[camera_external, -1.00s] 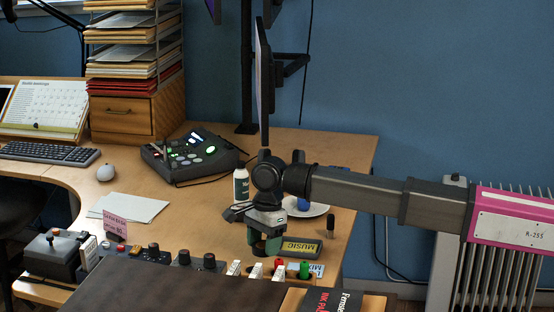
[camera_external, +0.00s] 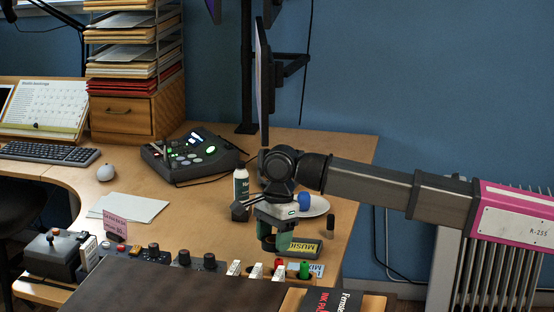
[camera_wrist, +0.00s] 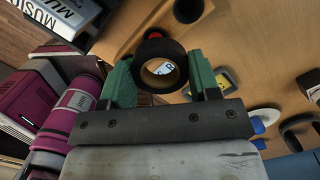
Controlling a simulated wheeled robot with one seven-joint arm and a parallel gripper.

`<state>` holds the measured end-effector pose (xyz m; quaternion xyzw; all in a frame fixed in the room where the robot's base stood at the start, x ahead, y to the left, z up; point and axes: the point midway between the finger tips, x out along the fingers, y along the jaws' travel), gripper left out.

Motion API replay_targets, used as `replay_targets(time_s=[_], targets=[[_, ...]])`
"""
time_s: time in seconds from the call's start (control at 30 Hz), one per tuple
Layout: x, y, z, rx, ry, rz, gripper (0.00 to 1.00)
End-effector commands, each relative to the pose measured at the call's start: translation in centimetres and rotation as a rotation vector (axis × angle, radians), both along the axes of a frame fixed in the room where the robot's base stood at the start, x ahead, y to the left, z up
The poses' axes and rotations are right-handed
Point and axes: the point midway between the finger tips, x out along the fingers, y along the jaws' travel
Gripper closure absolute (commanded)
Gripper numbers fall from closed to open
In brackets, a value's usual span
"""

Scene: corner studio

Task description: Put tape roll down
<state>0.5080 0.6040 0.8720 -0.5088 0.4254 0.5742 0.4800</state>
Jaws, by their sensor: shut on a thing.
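The tape roll (camera_wrist: 158,46) is a dark ring with a tan inner wall. In the wrist view it sits between the green fingers of my gripper (camera_wrist: 162,72), which is shut on it. I see through its hole to something pale below. In the external view my gripper (camera_external: 275,242) points down over the near right part of the desk (camera_external: 345,215). There the fingers hide most or all of the roll, and its gap above the desk is hard to judge.
A white bottle (camera_external: 241,186), a plate (camera_external: 318,207) and a small dark cylinder (camera_external: 330,227) stand close behind. A control panel (camera_external: 160,257) lies in front. Desk around the papers (camera_external: 130,207) is partly clear.

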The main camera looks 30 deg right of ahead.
Motion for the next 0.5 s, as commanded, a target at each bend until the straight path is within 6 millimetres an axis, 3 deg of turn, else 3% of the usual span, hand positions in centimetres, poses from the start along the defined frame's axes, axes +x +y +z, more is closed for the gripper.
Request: replay_targets(time_s=[0.27, 0.5], targets=[[8.9, -4.5, 0.1, -0.001, 0.0, -0.124, 0.67], [17.2, -10.4, 0.2, -0.001, 0.0, -0.248, 0.67]])
